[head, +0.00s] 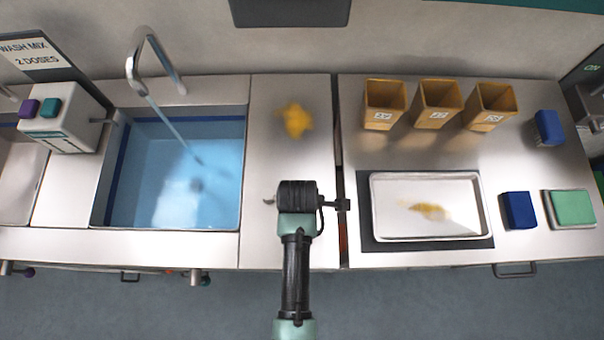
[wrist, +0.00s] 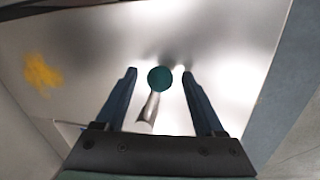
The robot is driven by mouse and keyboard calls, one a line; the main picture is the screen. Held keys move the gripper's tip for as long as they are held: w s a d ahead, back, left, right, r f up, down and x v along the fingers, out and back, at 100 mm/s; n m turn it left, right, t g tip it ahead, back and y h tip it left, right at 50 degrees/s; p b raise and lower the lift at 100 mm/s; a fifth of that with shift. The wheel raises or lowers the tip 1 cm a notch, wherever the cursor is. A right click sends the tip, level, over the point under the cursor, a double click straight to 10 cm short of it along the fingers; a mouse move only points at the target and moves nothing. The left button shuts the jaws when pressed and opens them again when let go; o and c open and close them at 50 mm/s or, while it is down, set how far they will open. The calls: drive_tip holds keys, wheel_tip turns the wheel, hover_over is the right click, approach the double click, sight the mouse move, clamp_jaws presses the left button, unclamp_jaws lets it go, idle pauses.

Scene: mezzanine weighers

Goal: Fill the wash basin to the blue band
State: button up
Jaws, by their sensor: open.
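The wash basin (head: 168,226) is at the left in the head view, holding pale blue water (head: 165,185). A stream runs into it from the curved tap (head: 133,62). A dark blue band (head: 113,165) shows on the left and back walls, above the water. The exact gap between them is hard to judge. My gripper (head: 297,195) is over the counter right of the basin. In the wrist view my gripper (wrist: 160,78) is open, its fingers on either side of a teal knob (wrist: 159,79) on a metal stem (wrist: 148,110). Contact is not visible. The head view hides the knob.
A yellow spill (head: 295,120) lies on the counter behind my gripper. A tray (head: 425,234) with yellow residue, several tan bins (head: 384,104), a blue block (head: 518,210) and a green pad (head: 571,208) are at right. A dispenser (head: 62,128) stands left of the basin.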

clamp_jaws()
idle(0.3)
idle(1.1)
